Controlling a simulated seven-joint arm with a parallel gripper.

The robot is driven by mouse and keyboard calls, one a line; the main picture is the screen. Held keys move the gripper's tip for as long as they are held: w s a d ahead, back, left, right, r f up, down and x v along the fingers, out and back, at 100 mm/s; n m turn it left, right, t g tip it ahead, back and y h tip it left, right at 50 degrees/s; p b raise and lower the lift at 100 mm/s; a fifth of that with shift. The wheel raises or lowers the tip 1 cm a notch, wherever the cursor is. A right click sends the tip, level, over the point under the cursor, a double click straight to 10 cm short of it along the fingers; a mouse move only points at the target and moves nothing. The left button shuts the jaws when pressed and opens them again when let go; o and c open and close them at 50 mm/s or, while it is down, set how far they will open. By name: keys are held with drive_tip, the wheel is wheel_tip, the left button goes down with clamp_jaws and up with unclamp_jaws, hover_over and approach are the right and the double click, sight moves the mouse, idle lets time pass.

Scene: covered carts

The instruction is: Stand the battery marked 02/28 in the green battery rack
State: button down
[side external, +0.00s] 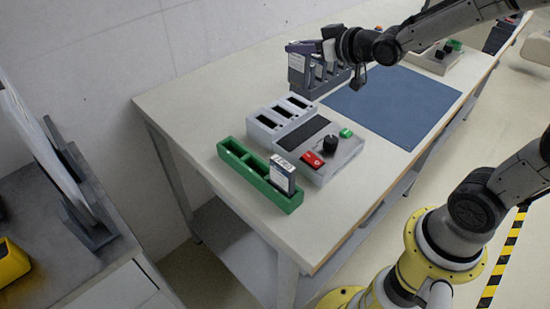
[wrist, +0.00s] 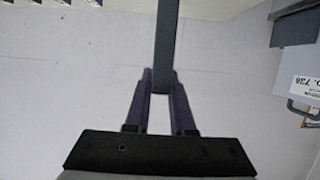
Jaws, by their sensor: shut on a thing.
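My gripper (wrist: 161,85) points at the wall and is shut on a thin dark grey slab (wrist: 168,40), seen edge-on in the wrist view. In the side view my gripper (side external: 314,46) is above the back of the table, and the slab appears to be a battery with a white label (side external: 297,63); its print is too small to read. The green battery rack (side external: 234,161) lies at the table's near left edge. One dark battery (side external: 283,175) with a white label stands in its right end; the compartments to its left look empty.
A grey charger (side external: 338,161) with dark slots, a black knob and red and green parts stands beside the rack. A dark holder with several batteries (side external: 331,72) stands behind the held slab. A blue mat (side external: 405,105) lies bare to the right.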

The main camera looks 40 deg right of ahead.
drive_tip(key=s+a, duration=0.3)
drive_tip(key=s+d+r+m+g+h, duration=0.15)
drive_tip(key=s+d+m+h, duration=0.35)
drive_tip(key=s+d, duration=0.6)
drive_tip(key=s+d+m+g+h, duration=0.4)
drive_tip(key=s+d, duration=0.5)
drive_tip(key=d, duration=0.5)
drive_tip(key=w+d+f+t, duration=0.1)
drive_tip(key=w+d+f, duration=0.8)
drive_tip(key=f, duration=0.4)
drive_tip(key=shift+w+d+h, duration=0.3)
drive_tip(key=shift+d+h, duration=0.1)
drive_tip(key=shift+d, duration=0.05)
drive_tip(key=c, duration=0.8)
unclamp_jaws()
drive_tip(key=shift+f, duration=0.15)
drive_tip(key=shift+o, duration=0.2)
